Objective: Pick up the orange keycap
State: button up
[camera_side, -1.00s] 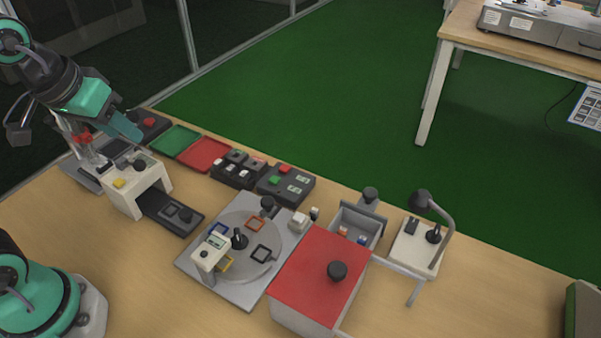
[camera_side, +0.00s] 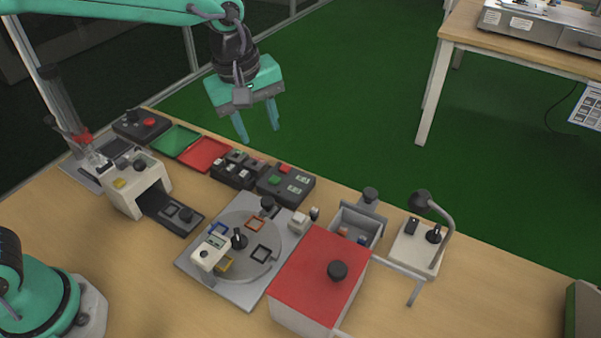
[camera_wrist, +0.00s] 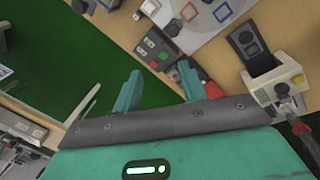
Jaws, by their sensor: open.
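My gripper (camera_side: 258,134) is open and empty, pointing down high above the back of the bench in the side view. Its two teal fingers also show wide apart in the wrist view (camera_wrist: 159,72). A black keycap holder (camera_side: 238,174) with several small caps lies below it on the bench. A small orange-red piece (camera_side: 259,156) shows at its back edge; I cannot tell for sure that it is the orange keycap. A small orange piece (camera_side: 343,231) also lies in the grey open bin (camera_side: 374,219). In the wrist view the holder is partly hidden by a finger.
A control box with green and red buttons (camera_side: 286,185) stands right of the holder. Red (camera_side: 205,153) and green (camera_side: 175,141) trays lie left of it. A turntable plate (camera_side: 246,288), red-topped box (camera_side: 320,255) and lamp fixture (camera_side: 420,240) crowd the front and right.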

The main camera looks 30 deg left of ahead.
jog(key=w+d+f+n+g, duration=0.1)
jog(key=w+d+f+n, duration=0.2)
jog(key=d+f, duration=0.4)
jog(key=n+g, duration=0.1)
jog(key=n, duration=0.3)
send_over(343, 230)
jog(key=shift+y, duration=0.4)
notch_tip(343, 230, down, 7)
jog(key=shift+d+r, duration=0.15)
jog(key=shift+a+f, duration=0.2)
jog(key=shift+f, duration=3.65)
grip_shut()
